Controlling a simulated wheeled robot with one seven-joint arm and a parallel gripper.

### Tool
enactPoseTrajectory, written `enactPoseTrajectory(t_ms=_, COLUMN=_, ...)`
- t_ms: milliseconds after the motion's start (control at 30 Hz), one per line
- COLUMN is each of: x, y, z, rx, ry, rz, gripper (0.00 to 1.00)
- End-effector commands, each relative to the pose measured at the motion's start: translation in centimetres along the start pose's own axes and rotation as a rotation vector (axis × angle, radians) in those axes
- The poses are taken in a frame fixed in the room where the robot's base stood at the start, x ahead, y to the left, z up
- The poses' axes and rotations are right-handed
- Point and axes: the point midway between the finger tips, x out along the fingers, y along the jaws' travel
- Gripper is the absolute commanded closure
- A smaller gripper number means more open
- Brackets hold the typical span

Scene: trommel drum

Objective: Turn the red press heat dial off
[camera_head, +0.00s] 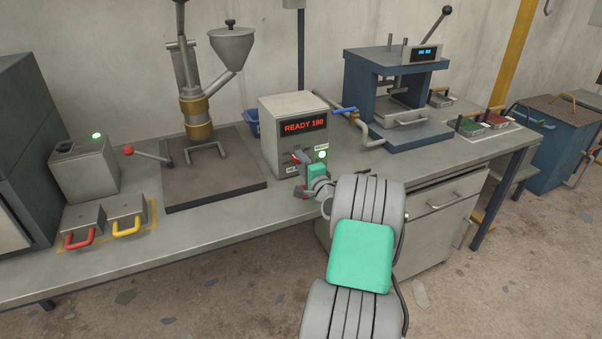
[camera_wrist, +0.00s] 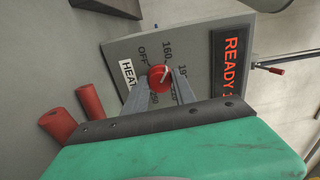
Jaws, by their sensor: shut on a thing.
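The press heat controller is a grey box (camera_head: 282,122) on the bench, with a lit red display (camera_head: 304,126) reading READY and a number near 180. In the wrist view its face (camera_wrist: 125,52) appears turned sideways. The round red dial (camera_wrist: 160,78) carries a white pointer mark, aimed up and right, away from the OFF label (camera_wrist: 143,54). A 160 label stands beside the dial. My gripper (camera_wrist: 160,88) is shut on the dial, one finger on each side. In the head view my gripper (camera_head: 303,176) covers the dial.
A green lamp (camera_head: 322,154) glows on the box beside my gripper. A blue press (camera_head: 410,135) stands right of the box and a funnel machine (camera_head: 197,118) stands left. Two red cylinders (camera_wrist: 90,100) lie near the gripper in the wrist view.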

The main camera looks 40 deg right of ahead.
Motion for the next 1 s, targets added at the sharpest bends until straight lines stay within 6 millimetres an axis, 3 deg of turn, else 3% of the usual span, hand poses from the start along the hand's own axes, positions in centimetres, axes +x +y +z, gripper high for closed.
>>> enactPoseTrajectory(t_ms=1000, x=0.00, y=0.78, z=-0.01, rx=-0.944, ry=0.000, rz=-0.003, gripper=1.00)
